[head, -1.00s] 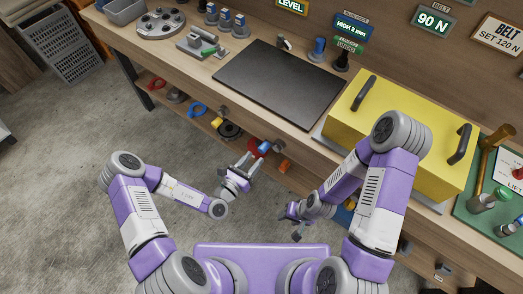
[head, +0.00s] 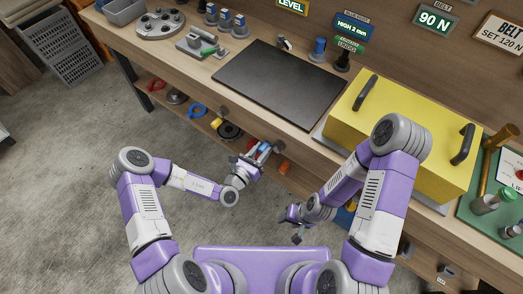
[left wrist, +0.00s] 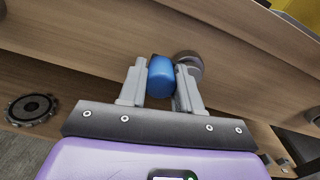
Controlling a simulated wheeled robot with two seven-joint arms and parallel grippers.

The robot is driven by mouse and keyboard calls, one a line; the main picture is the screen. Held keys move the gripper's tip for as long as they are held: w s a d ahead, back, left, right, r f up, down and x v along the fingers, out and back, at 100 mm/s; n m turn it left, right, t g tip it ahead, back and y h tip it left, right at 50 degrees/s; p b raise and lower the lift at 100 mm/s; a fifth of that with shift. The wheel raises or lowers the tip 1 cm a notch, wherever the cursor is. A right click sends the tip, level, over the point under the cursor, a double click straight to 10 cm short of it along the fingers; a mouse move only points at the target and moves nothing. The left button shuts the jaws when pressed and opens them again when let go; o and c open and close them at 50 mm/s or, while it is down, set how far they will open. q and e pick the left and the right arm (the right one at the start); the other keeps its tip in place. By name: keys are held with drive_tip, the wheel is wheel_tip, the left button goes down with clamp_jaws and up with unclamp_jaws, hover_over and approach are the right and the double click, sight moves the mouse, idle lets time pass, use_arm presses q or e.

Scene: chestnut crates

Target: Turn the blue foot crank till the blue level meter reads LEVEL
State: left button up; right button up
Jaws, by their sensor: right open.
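The blue foot crank's knob (left wrist: 160,77) sits between the two fingers of my left gripper (left wrist: 160,92) in the left wrist view, with a finger against each side. In the head view the blue knob (head: 264,147) shows at the fingertips of my left gripper (head: 262,151), below the bench's front edge. The blue level meter (head: 353,27) on the back board reads HIGH 2 mm. My right gripper (head: 296,226) is open and empty, low in front of the bench, apart from the crank.
The bench carries a dark plate (head: 278,84) and a yellow cover (head: 402,118) with two handles. A lower shelf under the bench holds rings and a dark disc (head: 229,131). Another meter (head: 291,6) reads LEVEL.

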use_arm(q)
drive_tip(key=n+p, duration=0.1)
drive_tip(key=f+n+p, duration=0.1)
drive_tip(key=n+p, duration=0.1)
drive_tip(key=shift+s+n, duration=0.1)
drive_tip(key=shift+n, duration=0.2)
drive_tip(key=n, duration=0.1)
drive_tip(key=f+n+p, duration=0.1)
drive_tip(key=n, duration=0.1)
drive_tip(key=shift+s+d+f+n+p, duration=0.15)
drive_tip(key=shift+s+d+n+p, duration=0.05)
drive_tip(key=shift+d+n+p, duration=0.15)
drive_tip(key=shift+s+d+f+n+p, duration=0.25)
drive_tip(key=shift+d+f+n+p, duration=0.05)
drive_tip(key=shift+n, duration=1.1)
drive_tip(key=shift+s+d+f+n+p, duration=0.25)
drive_tip(key=shift+d+f+n, duration=0.1)
drive_tip(key=shift+n, duration=1)
drive_tip(key=shift+s+d+f+n+p, duration=0.2)
drive_tip(key=shift+d+f+n+p, duration=0.1)
drive_tip(key=shift+n, duration=1.1)
drive_tip(key=shift+g, duration=0.3)
drive_tip(key=o, duration=0.8)
drive_tip(key=shift+r, duration=0.1)
drive_tip(key=shift+c, duration=0.2)
